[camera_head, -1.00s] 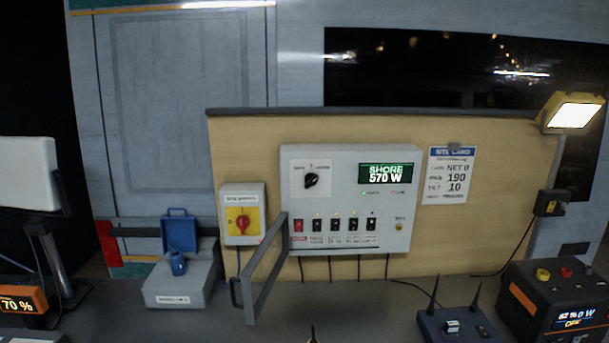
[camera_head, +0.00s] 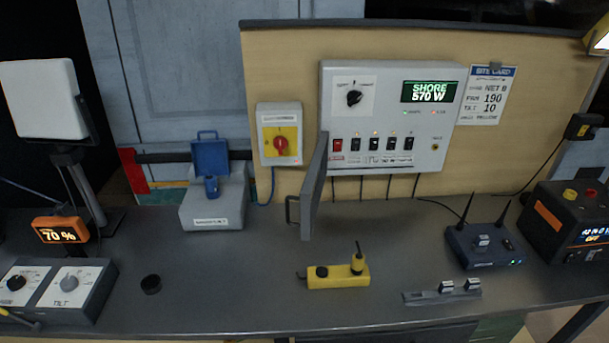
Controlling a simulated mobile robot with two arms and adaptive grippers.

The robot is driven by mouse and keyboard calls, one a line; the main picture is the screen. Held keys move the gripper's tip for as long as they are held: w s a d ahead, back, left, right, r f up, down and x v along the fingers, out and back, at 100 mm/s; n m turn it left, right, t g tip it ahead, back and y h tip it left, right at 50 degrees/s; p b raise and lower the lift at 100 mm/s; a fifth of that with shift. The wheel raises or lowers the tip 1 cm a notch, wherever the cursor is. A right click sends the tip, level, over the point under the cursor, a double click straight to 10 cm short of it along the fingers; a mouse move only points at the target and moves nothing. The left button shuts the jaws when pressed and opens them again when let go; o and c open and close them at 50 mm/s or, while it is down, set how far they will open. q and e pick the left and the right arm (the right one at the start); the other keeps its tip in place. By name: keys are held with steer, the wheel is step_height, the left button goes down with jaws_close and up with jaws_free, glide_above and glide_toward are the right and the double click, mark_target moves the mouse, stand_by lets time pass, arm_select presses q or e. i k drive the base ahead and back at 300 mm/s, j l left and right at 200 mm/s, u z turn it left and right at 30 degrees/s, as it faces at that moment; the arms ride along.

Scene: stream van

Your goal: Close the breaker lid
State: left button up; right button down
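The breaker lid (camera_head: 315,187) is a grey framed flap with a dark handle on its left side. It stands swung open, sticking out toward me from the left edge of the white breaker panel (camera_head: 388,80). The row of breaker switches (camera_head: 374,144) on the panel is uncovered, with a red switch at the left end. The panel's display reads SHORE 570 W. Neither of my grippers is in view.
A grey box with a blue open cover (camera_head: 212,205) stands left of the lid. A yellow device (camera_head: 338,276) lies on the bench in front. A router with antennas (camera_head: 485,244) and a black power unit (camera_head: 572,225) stand at right. The bench between is mostly clear.

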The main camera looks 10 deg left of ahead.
mark_target(308, 208)
steer(key=j+z, duration=0.15)
steer(key=j, duration=0.3)
steer(key=k+j+z, duration=0.2)
steer(key=j, duration=0.25)
steer(key=j+z, duration=0.15)
steer(key=j, duration=0.3)
steer(key=k+j+z, duration=0.2)
steer(key=j, duration=0.2)
steer(key=j+z, duration=0.15)
steer(key=j, duration=0.25)
